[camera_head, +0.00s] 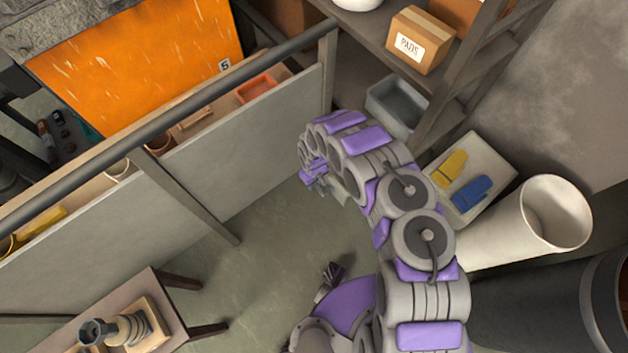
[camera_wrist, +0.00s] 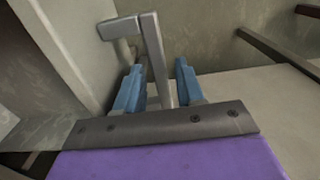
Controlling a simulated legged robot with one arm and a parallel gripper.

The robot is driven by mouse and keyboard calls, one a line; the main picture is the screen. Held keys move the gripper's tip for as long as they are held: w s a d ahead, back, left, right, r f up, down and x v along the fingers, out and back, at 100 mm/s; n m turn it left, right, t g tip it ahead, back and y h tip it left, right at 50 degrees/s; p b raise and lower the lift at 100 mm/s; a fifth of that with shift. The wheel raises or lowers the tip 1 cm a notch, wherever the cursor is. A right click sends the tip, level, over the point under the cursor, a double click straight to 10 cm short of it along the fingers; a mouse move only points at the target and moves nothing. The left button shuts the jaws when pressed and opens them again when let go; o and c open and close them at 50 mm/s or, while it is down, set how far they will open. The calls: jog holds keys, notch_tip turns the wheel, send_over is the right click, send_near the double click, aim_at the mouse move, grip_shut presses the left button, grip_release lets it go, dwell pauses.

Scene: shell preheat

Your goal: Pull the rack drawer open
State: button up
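In the wrist view my gripper (camera_wrist: 159,66) has two blue fingers that stand apart. A grey square-section metal handle (camera_wrist: 154,50) runs between them, with a visible gap to the right finger. Whether the left finger touches the handle I cannot tell. The handle bends left at its top towards a pale grey panel (camera_wrist: 72,45), which looks like the drawer front. In the head view my arm curves over to the left and hides the handle; the fingers are not clear there. The rack drawer cannot be made out in that view.
A grey partition (camera_head: 245,130) with a dark rail (camera_head: 190,108) stands left of my arm. A shelf with a PADS box (camera_head: 420,40) and a grey bin (camera_head: 398,108) is at upper right. Floor between is clear.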

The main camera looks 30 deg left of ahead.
jog(key=shift+o, duration=0.2)
notch_tip(320, 180, up, 17)
jog(key=p, duration=0.6)
jog(key=shift+r, duration=0.15)
